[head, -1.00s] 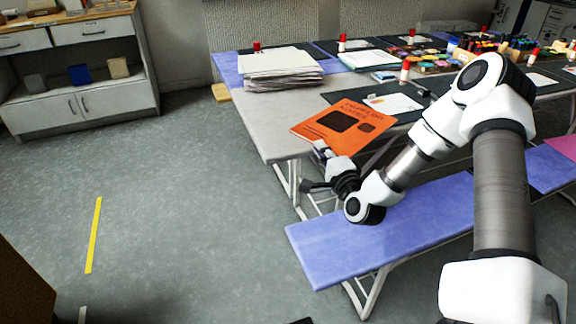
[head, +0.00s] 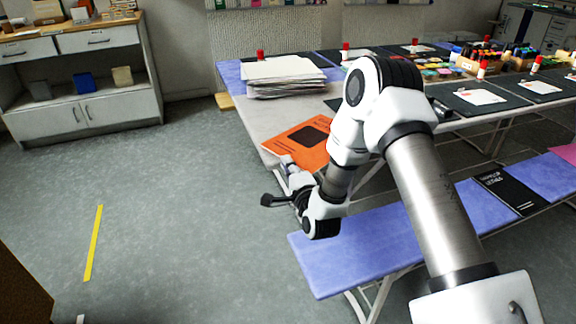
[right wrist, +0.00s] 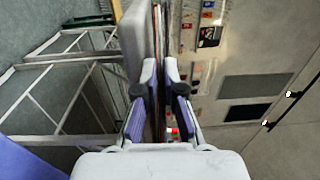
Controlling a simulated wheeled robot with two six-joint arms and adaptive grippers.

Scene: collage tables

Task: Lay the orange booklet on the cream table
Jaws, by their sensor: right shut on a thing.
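The orange booklet (head: 294,140), with dark squares on its cover, shows in the head view at the near left corner of a pale table (head: 258,112). My right gripper (head: 288,166) is shut on the booklet's near edge. My forearm hides the booklet's right part. In the right wrist view the fingers (right wrist: 160,88) close on a thin edge-on sheet, the booklet (right wrist: 157,45), close beside the table's edge. I cannot tell whether it touches the tabletop. No other table that is clearly cream shows. My left gripper is not in view.
A stack of paper (head: 284,76) stands on the table's far left part. A blue bench (head: 350,252) runs along the near side, with a black booklet (head: 508,190) on it. A cabinet (head: 85,80) stands at the back left.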

